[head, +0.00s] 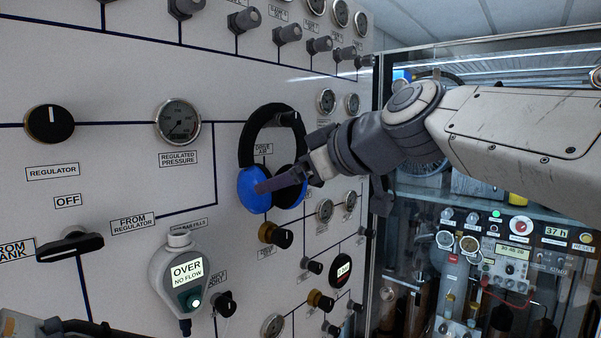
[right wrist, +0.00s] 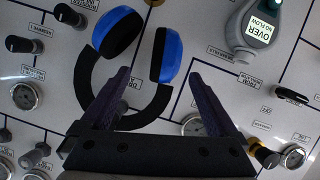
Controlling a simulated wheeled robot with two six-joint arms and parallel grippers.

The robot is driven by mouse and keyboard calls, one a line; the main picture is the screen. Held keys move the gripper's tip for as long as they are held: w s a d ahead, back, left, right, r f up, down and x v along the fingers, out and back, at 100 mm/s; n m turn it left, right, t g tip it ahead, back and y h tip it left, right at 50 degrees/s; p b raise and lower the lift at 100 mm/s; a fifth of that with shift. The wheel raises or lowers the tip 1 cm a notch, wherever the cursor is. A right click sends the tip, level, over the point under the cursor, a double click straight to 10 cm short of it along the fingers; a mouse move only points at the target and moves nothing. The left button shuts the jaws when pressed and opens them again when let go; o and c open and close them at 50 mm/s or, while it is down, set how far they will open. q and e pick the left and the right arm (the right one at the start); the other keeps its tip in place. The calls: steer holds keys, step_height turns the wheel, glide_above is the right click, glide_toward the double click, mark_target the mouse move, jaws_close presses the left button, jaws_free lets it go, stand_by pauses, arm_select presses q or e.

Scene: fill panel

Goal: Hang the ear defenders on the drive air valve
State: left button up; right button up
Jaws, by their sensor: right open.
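The ear defenders, with a black headband (head: 248,140) and blue cups (head: 252,192), are against the panel, band up and cups down, at the drive air label. A dark valve knob (head: 289,118) shows at the top of the band, which appears to rest over it; exact contact is unclear. My right gripper (head: 283,182) is in front of the cups in the head view. In the right wrist view its fingers (right wrist: 165,95) are spread, and the ear defenders (right wrist: 172,55) appear upside down beyond them, free of any grip. Part of my left arm (head: 60,326) shows at bottom left; its jaws are unclear.
The panel holds gauges (head: 178,121), a regulator knob (head: 50,123) and several smaller valves. A grey flow meter (head: 178,275) reading OVER NO FLOW sticks out below left of the ear defenders. A glass-fronted cabinet (head: 480,230) with equipment stands at right.

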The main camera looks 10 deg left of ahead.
mark_target(257, 212)
steer(key=p+x, duration=0.3)
steer(key=x, duration=0.5)
steer(key=shift+a+f, duration=0.1)
steer(key=shift+a, duration=0.05)
steer(key=shift+w+a+f+p, duration=0.3)
steer(key=shift+w+a+p, duration=0.05)
steer(key=shift+w+a, duration=0.1)
jaws_close()
jaws_free()
